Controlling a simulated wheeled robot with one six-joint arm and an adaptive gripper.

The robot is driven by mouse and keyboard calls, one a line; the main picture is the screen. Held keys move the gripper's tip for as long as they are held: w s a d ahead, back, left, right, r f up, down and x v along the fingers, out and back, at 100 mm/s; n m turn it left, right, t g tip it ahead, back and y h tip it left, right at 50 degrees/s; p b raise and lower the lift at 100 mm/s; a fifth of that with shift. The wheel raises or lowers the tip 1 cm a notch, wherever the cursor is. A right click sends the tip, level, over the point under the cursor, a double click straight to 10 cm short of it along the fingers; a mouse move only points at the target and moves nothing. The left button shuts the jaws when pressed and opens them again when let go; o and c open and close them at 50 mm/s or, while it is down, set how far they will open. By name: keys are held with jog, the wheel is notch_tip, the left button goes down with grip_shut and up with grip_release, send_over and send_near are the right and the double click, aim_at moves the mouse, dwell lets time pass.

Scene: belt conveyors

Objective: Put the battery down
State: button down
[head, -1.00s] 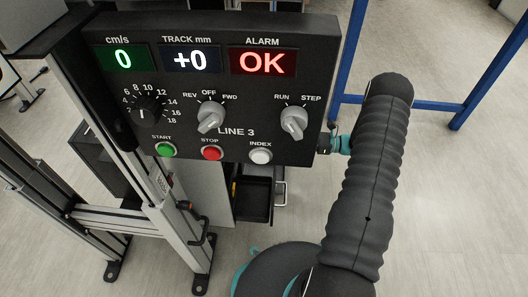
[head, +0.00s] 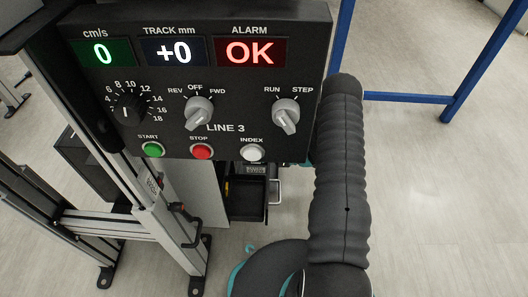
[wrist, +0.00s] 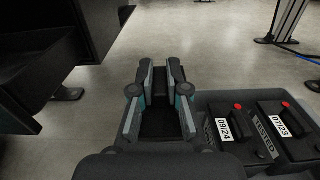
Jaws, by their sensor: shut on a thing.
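My gripper (wrist: 160,78) shows in the middle of the wrist view, its two grey and teal fingers shut on a dark block, the battery (wrist: 158,123), of which only a plain black part shows between them. In the head view my gripper is mostly hidden behind the control panel. Two other black batteries stand in a grey tray (wrist: 215,97) to the right of my gripper: one labelled 09/24 (wrist: 245,148) and one labelled 07/23 (wrist: 283,113), each with a red terminal cap.
The control panel (head: 130,60) fills the upper head view, reading 0 cm/s, +0 mm and OK. An aluminium frame (head: 165,215) stands below it at left, and a blue frame (head: 408,97) at right. Dark structures (wrist: 45,60) lie left of my gripper. Open floor (head: 440,200) shows at right.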

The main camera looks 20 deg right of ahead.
aim_at(257, 164)
jog(key=shift+f+b, duration=0.45)
jog(key=shift+f, duration=1.45)
jog(key=shift+f, duration=0.5)
jog(key=shift+f, duration=0.25)
jog(key=c, duration=1.2)
grip_release()
jog(key=shift+f, duration=0.15)
jog(key=shift+d+r, duration=0.2)
jog(key=shift+r, duration=0.35)
jog(key=v, duration=1.1)
jog(key=shift+s+d+r, duration=0.2)
jog(key=shift+d+r, duration=0.05)
jog(key=shift+r, duration=0.1)
